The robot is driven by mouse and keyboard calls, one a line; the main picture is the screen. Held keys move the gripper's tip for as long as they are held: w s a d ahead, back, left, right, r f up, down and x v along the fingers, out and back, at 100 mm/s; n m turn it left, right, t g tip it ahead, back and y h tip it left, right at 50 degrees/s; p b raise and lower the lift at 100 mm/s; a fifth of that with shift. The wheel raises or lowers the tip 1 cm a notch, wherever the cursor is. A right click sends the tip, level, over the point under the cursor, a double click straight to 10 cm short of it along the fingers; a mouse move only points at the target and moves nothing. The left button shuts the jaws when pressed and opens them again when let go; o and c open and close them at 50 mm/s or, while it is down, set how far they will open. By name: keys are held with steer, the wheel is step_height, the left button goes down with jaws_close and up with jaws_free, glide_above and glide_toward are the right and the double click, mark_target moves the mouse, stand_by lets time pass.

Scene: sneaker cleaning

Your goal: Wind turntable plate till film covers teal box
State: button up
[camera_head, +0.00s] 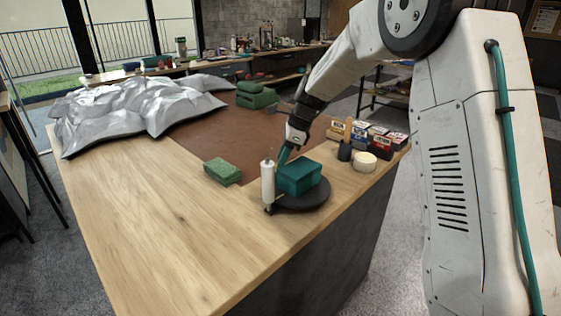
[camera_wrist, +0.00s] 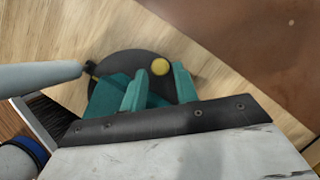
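The teal box (camera_head: 298,178) sits on the dark round turntable plate (camera_head: 305,203) near the table's right edge. A white film roll (camera_head: 267,180) stands upright at the plate's left side. No film on the box can be made out. My gripper (camera_head: 284,157) is low behind the box, partly hidden by it. In the wrist view, the teal fingers of my gripper (camera_wrist: 159,74) are apart, with a yellow round knob (camera_wrist: 160,67) on the plate (camera_wrist: 125,59) showing between their tips. The box (camera_wrist: 105,95) is partly hidden behind a finger; the roll (camera_wrist: 40,77) lies across the left.
A brush (camera_head: 346,143), a round cream tin (camera_head: 364,161) and several small boxes (camera_head: 377,138) stand right of my gripper. A crumpled silver sheet (camera_head: 140,105) covers the far left. The wooden front (camera_head: 170,225) is clear.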

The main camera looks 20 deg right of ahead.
steer(key=shift+x, duration=1.05)
jaws_close()
steer(key=shift+s+a+n, duration=0.1)
steer(key=shift+a+n, duration=0.05)
steer(key=shift+n, duration=0.15)
